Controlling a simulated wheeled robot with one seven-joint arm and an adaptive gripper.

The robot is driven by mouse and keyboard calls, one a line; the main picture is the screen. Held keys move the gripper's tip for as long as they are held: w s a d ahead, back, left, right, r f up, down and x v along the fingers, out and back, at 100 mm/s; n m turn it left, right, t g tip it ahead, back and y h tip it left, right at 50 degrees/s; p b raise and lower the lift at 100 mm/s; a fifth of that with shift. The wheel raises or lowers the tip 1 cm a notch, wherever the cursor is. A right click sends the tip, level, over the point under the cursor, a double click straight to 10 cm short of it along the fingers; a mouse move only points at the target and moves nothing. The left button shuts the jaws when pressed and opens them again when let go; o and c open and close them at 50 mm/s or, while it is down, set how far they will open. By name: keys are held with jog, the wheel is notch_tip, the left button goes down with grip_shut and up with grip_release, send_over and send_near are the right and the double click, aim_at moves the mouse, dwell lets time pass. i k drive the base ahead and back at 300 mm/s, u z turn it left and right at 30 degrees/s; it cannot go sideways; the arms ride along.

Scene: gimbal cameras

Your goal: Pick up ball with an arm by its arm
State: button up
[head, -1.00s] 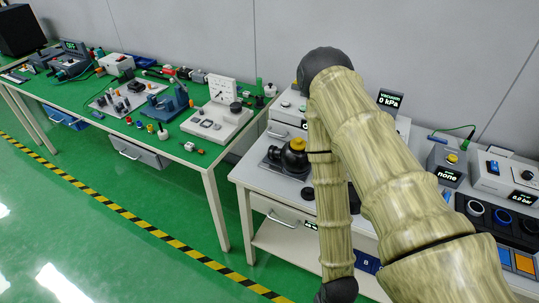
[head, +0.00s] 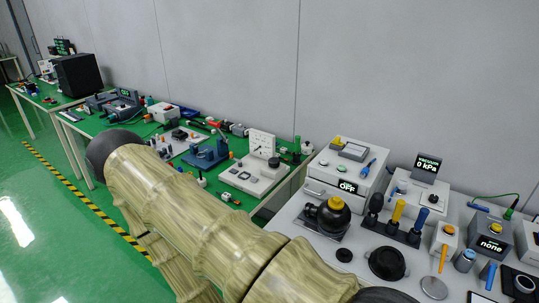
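A black ball-shaped body (head: 333,214) with a yellow cap and a short stub on its left side sits on a dark base plate, at the front left of the near grey table. It looks like the ball with an arm, but I cannot be sure. A small white rounded piece (head: 201,181) stands at the edge of the green table, too small to make out fully. My arm crosses the lower left of the head view, apart from the black ball in the picture. My gripper is outside the view.
The near table (head: 290,216) also holds a grey box marked OFF (head: 345,172), a stand with black, yellow and blue handles (head: 392,226), a black round lid (head: 387,263) and a vacuum display (head: 428,165). The green table (head: 232,158) behind my arm is crowded with devices.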

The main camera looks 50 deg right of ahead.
aim_at(331, 220)
jog(key=u, duration=0.2)
jog(key=k, duration=1.15)
jog(key=z, duration=1.35)
jog(key=i, duration=0.35)
jog(key=z, duration=0.05)
